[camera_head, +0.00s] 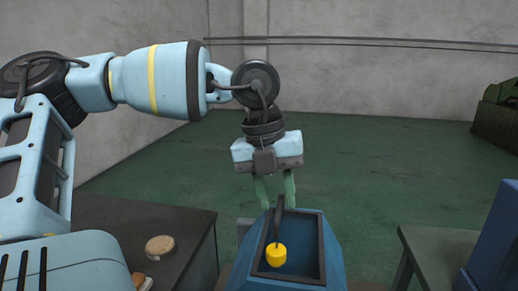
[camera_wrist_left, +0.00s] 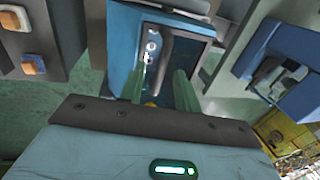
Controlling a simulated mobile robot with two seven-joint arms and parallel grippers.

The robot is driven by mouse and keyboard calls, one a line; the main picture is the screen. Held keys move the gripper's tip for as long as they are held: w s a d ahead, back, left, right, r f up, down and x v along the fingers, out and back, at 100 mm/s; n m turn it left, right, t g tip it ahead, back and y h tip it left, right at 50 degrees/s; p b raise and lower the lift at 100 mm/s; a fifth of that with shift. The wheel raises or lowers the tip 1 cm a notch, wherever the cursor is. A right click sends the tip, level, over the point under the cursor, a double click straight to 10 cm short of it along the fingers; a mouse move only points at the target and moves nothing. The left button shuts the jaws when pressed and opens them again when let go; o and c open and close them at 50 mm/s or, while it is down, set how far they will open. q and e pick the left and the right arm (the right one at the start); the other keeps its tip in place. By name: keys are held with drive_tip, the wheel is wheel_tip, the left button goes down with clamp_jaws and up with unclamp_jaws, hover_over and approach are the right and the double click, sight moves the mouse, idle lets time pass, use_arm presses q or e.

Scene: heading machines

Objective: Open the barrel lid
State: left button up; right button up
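A blue machine housing (camera_head: 334,262) with a dark rectangular rim stands at the bottom centre of the head view; it also shows in the wrist view (camera_wrist_left: 119,45). I cannot tell which part is the barrel lid. A dark bar-like handle (camera_head: 279,218) rises at its far edge, and the wrist view shows it as a curved handle (camera_wrist_left: 166,60). A yellow knob (camera_head: 276,255) sits inside the rim. My left gripper (camera_head: 277,202) points down at the handle with its green fingers apart, one on each side of it in the picture. Contact is not visible. My right gripper is out of view.
A dark table (camera_head: 140,220) with a round tan object (camera_head: 159,246) stands at left. A grey table (camera_head: 440,250) and a blue box-shaped thing (camera_head: 500,245) stand at right.

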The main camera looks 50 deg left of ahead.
use_arm(q)
wheel_tip(320, 180, up, 8)
drive_tip(key=s+a, duration=0.1)
drive_tip(key=shift+f, duration=0.15)
idle(0.6)
